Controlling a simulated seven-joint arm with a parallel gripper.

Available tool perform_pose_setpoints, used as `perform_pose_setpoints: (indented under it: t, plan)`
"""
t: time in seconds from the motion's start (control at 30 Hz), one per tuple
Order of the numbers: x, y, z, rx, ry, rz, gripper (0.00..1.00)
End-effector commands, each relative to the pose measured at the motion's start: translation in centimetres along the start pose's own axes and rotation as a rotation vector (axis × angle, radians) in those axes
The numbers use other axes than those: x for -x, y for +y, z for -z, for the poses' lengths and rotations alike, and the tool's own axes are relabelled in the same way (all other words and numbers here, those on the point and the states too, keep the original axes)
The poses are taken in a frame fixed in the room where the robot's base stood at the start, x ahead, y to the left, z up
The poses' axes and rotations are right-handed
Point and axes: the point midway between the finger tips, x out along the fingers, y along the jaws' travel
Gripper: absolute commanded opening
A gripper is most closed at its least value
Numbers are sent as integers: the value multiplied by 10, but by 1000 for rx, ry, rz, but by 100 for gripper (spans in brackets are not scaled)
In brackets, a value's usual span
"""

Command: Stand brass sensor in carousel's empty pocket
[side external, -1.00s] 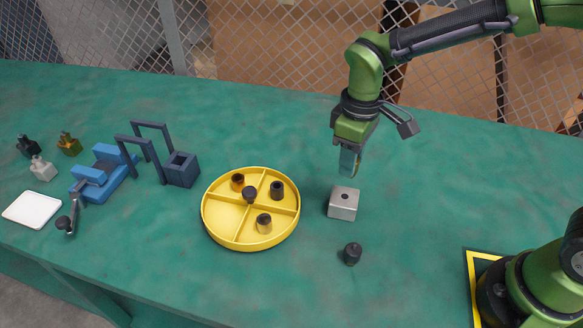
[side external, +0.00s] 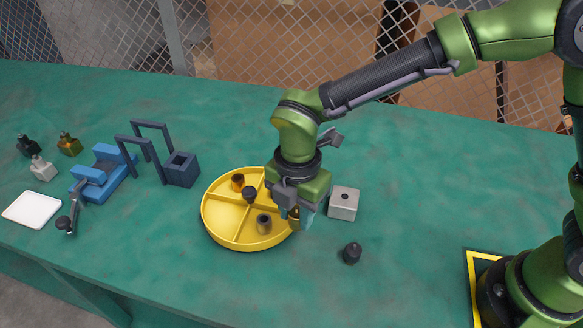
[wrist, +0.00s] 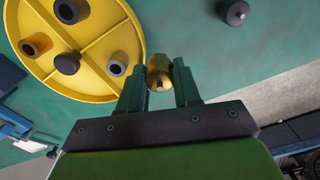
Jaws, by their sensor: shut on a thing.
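The brass sensor (wrist: 158,72) is between the fingers of my gripper (wrist: 160,85). In the side view my gripper (side external: 297,220) is shut on it, and the brass (side external: 293,213) shows only in part. They are at the right rim of the yellow carousel (side external: 222,233), apparently above it. The carousel is a round tray with a dark centre knob (side external: 250,194) and dividers. The lower-left pocket is empty. The upper-right pocket is mostly hidden behind my gripper.
A grey block (side external: 343,204) with a hole stands right of the carousel. A dark knobbed cylinder (side external: 352,253) stands in front of it. To the left are a dark framed box (side external: 181,170), a blue fixture (side external: 103,176), a white plate (side external: 32,210) and small fittings.

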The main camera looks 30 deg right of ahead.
Motion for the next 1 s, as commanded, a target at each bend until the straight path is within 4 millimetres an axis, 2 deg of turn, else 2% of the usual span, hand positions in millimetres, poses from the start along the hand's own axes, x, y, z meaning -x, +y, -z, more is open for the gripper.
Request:
perform_pose_setpoints:
  t: [0.13,0.4,0.6,0.8,1.0]
  plan:
    - [-2,17,4,30,0,-1,0]
    - [-8,73,18,26,1,-1,0]
    - [-12,107,27,25,0,-1,0]
    - [-14,135,33,24,-1,-1,0]
    - [-15,149,36,25,-1,-1,0]
